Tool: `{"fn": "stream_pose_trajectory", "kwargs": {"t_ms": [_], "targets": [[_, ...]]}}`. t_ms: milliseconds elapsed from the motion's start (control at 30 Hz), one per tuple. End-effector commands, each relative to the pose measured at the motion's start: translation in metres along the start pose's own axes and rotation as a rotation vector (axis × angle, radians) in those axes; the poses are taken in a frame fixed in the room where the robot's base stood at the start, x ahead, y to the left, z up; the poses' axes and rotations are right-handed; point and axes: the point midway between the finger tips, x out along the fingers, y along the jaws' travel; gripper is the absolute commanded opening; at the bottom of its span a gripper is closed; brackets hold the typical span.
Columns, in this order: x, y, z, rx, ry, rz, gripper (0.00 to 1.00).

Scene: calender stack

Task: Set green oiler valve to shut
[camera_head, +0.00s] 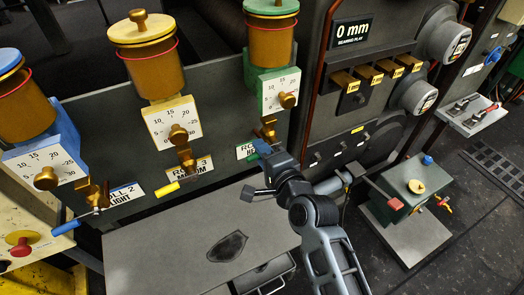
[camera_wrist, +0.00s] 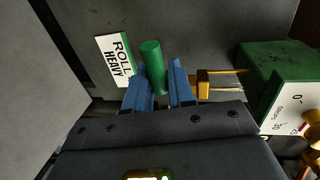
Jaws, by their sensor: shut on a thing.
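The green oiler (camera_head: 271,40) is a brass cup with a green lid above a green dial box (camera_head: 278,92). Its brass valve (camera_head: 267,129) is below the box, and the brass fitting also shows in the wrist view (camera_wrist: 204,83). The valve's green handle (camera_wrist: 152,60) is between the blue fingers of my gripper (camera_wrist: 158,70), which is shut on it. In the head view, my gripper (camera_head: 262,148) is beside the valve and hides the handle. The green-edged label, reading roll heavy (camera_wrist: 115,60), is just left of the handle in the wrist view.
A yellow oiler (camera_head: 149,60) with a yellow handle (camera_head: 168,188) and a blue oiler (camera_head: 22,100) with a blue handle (camera_head: 67,228) are to the left. A grey table surface (camera_head: 150,250) is below. A green box on a stand (camera_head: 412,190) is to the right.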

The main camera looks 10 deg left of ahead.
Motion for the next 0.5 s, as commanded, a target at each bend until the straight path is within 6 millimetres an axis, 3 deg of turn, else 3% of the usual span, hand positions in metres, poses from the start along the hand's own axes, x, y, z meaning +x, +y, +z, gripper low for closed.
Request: {"fn": "stream_pose_trajectory", "kwargs": {"t_ms": [267, 300, 500], "targets": [[-0.0008, 0.0033, -0.0027, 0.006, 0.004, 0.005, 0.00], [-0.0008, 0.0033, -0.0028, 0.006, 0.004, 0.005, 0.24], [-0.0005, 0.0019, -0.0016, 0.004, 0.002, 0.003, 0.41]]}}
